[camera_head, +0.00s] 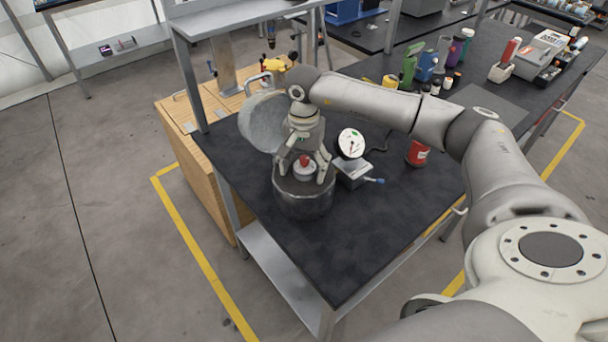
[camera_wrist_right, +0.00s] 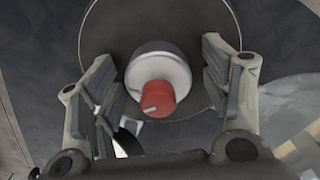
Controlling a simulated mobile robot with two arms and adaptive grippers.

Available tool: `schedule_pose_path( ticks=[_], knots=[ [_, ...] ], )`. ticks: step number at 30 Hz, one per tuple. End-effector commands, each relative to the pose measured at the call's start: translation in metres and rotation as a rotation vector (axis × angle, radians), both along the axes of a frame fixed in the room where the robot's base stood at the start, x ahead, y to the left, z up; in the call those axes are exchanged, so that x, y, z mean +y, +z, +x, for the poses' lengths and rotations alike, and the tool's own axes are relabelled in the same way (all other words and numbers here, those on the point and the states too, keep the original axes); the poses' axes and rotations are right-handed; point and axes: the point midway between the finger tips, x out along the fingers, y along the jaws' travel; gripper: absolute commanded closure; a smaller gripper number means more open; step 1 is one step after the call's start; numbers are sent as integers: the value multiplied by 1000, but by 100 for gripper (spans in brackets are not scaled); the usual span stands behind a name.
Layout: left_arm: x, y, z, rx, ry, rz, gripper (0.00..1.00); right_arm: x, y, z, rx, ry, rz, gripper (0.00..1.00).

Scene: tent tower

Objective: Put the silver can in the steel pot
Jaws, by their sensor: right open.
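The steel pot (camera_head: 303,206) stands near the left edge of the black table, with its round opening facing up. The silver can (camera_head: 305,173), with a red top, is within the outline of the pot's opening; how deep it sits cannot be told. In the right wrist view the silver can (camera_wrist_right: 160,68) shows inside the pot's round rim (camera_wrist_right: 86,38). My right gripper (camera_head: 305,178) points down over the pot with its fingers apart on either side of the can. It is open, with gaps between the can and both fingers (camera_wrist_right: 162,85). My left gripper is not in view.
A large round grey metal piece with a handle (camera_head: 262,122) stands tilted behind the pot. A small device with a round white dial (camera_head: 351,143) is right of the pot, and a red can (camera_head: 418,153) stands farther right. The table front is clear.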

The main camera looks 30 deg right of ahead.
Motion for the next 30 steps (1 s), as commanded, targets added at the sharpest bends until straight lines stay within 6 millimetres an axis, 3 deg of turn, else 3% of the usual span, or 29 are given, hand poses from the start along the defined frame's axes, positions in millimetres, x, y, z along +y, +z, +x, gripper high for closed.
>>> schedule_pose_path(
  ticks=[3,12,18,30],
  knots=[
    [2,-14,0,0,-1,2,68,0,25,2,-8,1,1,30],
    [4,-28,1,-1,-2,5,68,0,80,1,-4,0,0,30],
    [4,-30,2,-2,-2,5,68,0,93,0,-1,0,1,30],
    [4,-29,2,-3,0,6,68,0,93,0,0,0,0,30]
  ],
)
